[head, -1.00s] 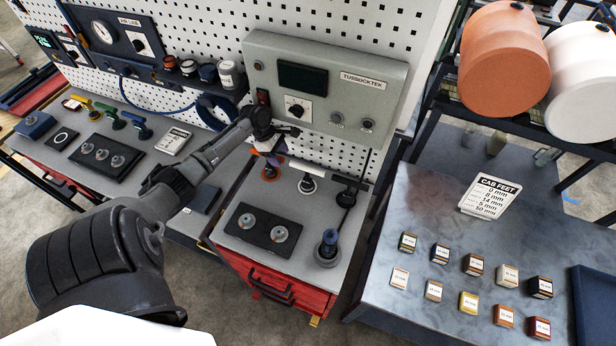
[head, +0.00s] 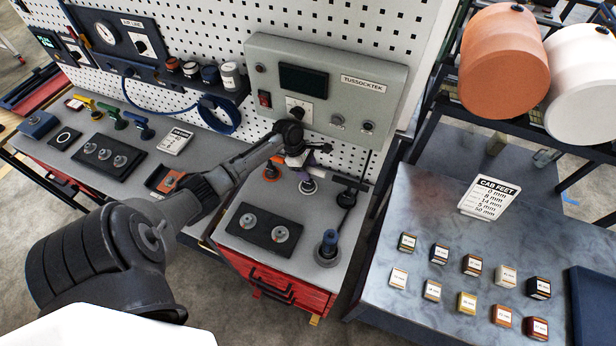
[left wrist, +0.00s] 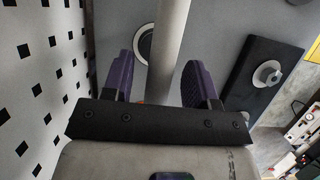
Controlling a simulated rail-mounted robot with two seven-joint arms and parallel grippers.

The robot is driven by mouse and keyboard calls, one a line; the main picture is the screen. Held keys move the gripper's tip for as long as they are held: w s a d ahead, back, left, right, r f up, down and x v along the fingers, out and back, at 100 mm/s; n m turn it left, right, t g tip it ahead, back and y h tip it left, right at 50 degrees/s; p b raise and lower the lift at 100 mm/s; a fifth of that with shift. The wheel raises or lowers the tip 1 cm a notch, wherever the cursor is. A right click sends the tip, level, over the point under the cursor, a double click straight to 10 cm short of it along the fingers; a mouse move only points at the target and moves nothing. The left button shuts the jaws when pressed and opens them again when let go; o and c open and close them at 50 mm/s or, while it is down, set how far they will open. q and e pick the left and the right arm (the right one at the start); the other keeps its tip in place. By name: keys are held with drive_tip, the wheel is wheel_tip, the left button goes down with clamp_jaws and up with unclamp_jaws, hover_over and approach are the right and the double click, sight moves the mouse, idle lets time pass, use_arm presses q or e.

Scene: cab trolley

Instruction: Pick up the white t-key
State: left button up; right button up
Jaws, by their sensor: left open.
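The white t-key shows in the left wrist view as a pale, whitish shaft (left wrist: 170,40) running down between the finger pads. My right gripper is out of view.
An orange-ringed base (head: 271,175) is close left of the gripper. A black plate with two knobs (head: 264,233) and a blue-topped post (head: 328,247) stand nearer the front. The grey control box (head: 326,85) is close behind. The right table holds several small blocks.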

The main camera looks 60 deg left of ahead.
use_arm(q)
drive_tip(key=shift+w+d+f, duration=0.1)
drive_tip(key=shift+w+f, duration=0.05)
drive_tip(key=shift+f, duration=0.25)
drive_tip(key=shift+c, duration=0.3)
clamp_jaws()
